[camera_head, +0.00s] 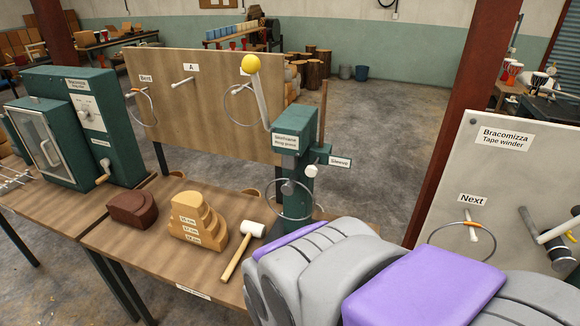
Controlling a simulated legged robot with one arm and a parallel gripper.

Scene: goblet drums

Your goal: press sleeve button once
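The green ring press (294,160) stands at the right end of the wooden bench. A small dark green box on its right side bears a "Sleeve" label (340,162). A round white button (311,171) sits at the left of that label, on the press's side. Nothing touches the button. The press has a lever with a yellow ball (251,63), tilted up and left. A metal ring (290,197) is at its lower part. My grey and purple arm fills the lower right, in front of and below the press. My gripper's fingers do not show.
On the bench are a mallet (242,250), a stepped wooden block (199,222) and a dark brown block (132,209). A pegboard (205,112) stands behind. A tape winder panel (510,180) and a red-brown post (455,110) are at the right. Open floor lies behind the press.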

